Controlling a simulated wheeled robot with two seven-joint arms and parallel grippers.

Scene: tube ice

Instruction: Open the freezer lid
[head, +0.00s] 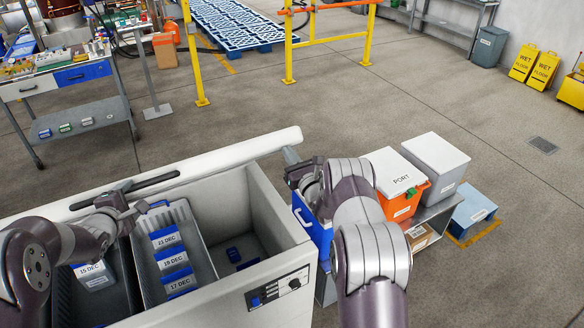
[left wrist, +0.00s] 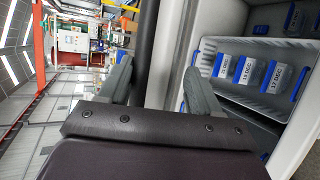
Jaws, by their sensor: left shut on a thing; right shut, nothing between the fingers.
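The white chest freezer (head: 281,262) stands at the front, and its inside is open to view. The white lid (head: 230,152) stands raised along the far side, seen nearly edge-on. A long black handle (head: 150,182) runs along it. My left gripper (head: 130,205) is shut on this handle. In the left wrist view, the dark handle bar (left wrist: 147,45) passes between the fingers of my left gripper (left wrist: 158,88). My right gripper (head: 300,172) is shut and empty beyond the freezer's right end, partly hidden by its own arm.
Inside the freezer are grey bins (head: 204,245) with blue-edged date labels. Right of it are a blue bin (head: 318,232), an orange box (head: 390,205) and a grey lidded box (head: 440,175). A work cart (head: 75,115) stands at left. Open floor lies behind.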

